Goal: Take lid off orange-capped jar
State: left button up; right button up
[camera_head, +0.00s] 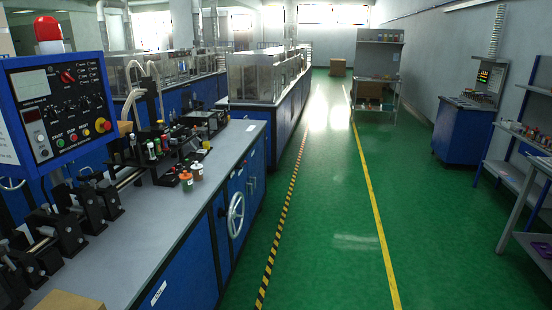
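Two small jars stand upright side by side on the grey bench top, near its right edge. The nearer jar (187,182) shows an orange cap on a pale body. The other jar (197,173) stands just behind it to the right and also shows orange colouring; its cap is too small to make out. Both jars look closed, though they are small in the picture. Neither of my grippers is in view, and nothing is touching the jars.
Black tape-machine fixtures (62,232) line the bench (165,232) behind and left of the jars. A control panel (62,110) stands at the left. A handwheel (236,214) sticks out from the bench front. The green floor (325,215) to the right is clear.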

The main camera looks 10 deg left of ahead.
aim_at(185, 176)
jog(key=i+l, duration=0.1)
jog(key=i, duration=1.55)
jog(key=j+u, duration=0.05)
jog(key=j, duration=0.05)
